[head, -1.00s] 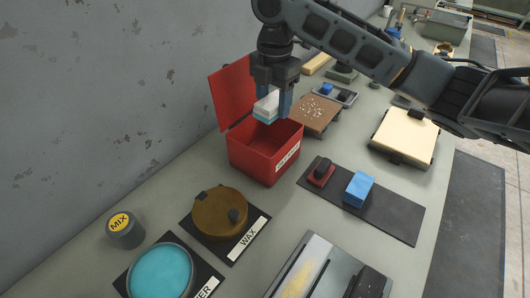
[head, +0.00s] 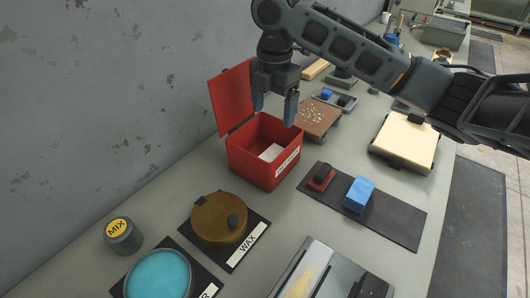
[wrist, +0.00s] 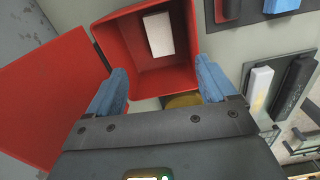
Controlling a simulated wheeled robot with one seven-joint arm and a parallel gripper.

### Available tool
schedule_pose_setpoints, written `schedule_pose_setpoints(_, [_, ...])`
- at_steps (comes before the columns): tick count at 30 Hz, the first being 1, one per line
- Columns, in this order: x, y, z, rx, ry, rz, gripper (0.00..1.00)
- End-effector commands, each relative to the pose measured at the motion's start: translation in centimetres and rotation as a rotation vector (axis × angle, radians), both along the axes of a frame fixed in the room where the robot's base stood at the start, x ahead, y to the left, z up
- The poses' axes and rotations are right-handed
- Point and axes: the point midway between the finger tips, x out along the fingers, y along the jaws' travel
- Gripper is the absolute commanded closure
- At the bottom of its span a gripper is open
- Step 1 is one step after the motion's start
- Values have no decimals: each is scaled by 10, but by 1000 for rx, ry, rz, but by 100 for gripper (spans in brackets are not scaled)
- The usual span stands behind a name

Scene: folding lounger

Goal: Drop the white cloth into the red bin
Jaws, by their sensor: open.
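The red bin (head: 262,167) stands on the bench near the wall with its lid (head: 232,97) raised. The white cloth (head: 271,152), a folded block, lies inside the bin. In the wrist view the cloth (wrist: 158,34) rests on the bin's floor near one wall, apart from my fingers. My gripper (head: 275,108) is open and empty above the bin, its blue fingers spread wide. In the wrist view my gripper (wrist: 160,88) spans the near part of the bin opening (wrist: 117,50).
To the right, a dark mat (head: 392,222) carries a red-and-black block (head: 320,177) and a blue block (head: 359,194). A brown wax tin (head: 219,218) stands in front of the bin. A brown board (head: 318,117) with white bits lies behind.

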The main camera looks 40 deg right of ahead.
Motion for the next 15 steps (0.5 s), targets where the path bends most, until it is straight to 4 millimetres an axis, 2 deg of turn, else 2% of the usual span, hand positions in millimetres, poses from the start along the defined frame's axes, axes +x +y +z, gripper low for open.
schedule_pose_setpoints(9, [1, 0, 48, -4, -3, 2, 15])
schedule_pose_setpoints(15, [0, -1, 70, -3, -1, 1, 15])
